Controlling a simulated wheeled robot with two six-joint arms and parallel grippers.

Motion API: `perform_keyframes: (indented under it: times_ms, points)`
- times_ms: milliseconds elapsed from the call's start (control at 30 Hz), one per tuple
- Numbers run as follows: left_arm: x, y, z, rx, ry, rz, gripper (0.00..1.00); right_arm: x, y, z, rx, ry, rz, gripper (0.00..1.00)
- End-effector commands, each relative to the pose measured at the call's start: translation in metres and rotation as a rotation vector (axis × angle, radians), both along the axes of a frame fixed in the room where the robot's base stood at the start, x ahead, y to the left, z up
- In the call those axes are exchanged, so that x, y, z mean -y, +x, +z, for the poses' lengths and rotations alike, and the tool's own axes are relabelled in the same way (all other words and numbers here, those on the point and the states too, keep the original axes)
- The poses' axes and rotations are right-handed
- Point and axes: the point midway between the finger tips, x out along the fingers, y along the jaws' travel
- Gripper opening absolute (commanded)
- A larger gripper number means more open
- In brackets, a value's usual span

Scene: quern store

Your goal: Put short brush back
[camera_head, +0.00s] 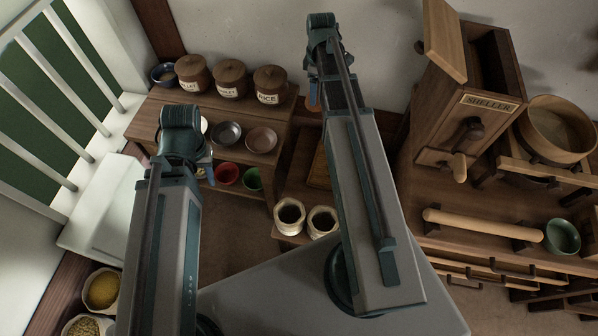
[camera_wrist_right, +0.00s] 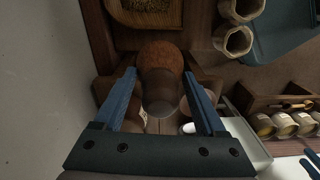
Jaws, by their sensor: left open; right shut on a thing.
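My right gripper (camera_wrist_right: 161,77) is shut on a rounded brown thing with a greyish lower part, which I take to be the short brush (camera_wrist_right: 160,58). It sits between the blue fingers in the right wrist view. In the head view my right gripper (camera_head: 313,97) is beside the right end of the jar shelf, and its arm hides most of it. My left gripper (camera_head: 207,168) is open in front of the lower shelf, largely hidden by its own arm. A wood-framed bristly tan panel (camera_wrist_right: 147,8) shows beyond the held thing.
A shelf (camera_head: 150,112) at the back holds lidded jars, including the rice jar (camera_head: 270,84), and several bowls (camera_head: 261,139). Two open sacks (camera_head: 290,216) stand below. A white sill (camera_head: 102,210) lies left.

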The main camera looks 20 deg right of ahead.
Motion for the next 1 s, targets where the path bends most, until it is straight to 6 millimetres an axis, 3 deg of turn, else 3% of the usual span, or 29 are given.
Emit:
perform_keyframes:
  times_ms: [33, 100, 800, 1000]
  points:
    - [0.0, 0.0, -0.033, 0.0, 0.0, -0.001, 0.41, 0.005, -0.006, -0.033, 0.0, 0.0, 0.021, 0.29]
    - [0.0, 0.0, -0.054, 0.001, 0.001, -0.002, 0.41, 0.012, -0.012, -0.054, 0.0, 0.0, 0.058, 0.29]
    - [0.0, 0.001, -0.262, 0.004, 0.001, -0.011, 0.41, 0.069, -0.073, -0.262, 0.0, -0.001, 0.421, 0.29]
    - [0.0, 0.001, -0.307, 0.003, 0.001, -0.013, 0.41, 0.081, -0.088, -0.307, 0.001, -0.001, 0.507, 0.29]
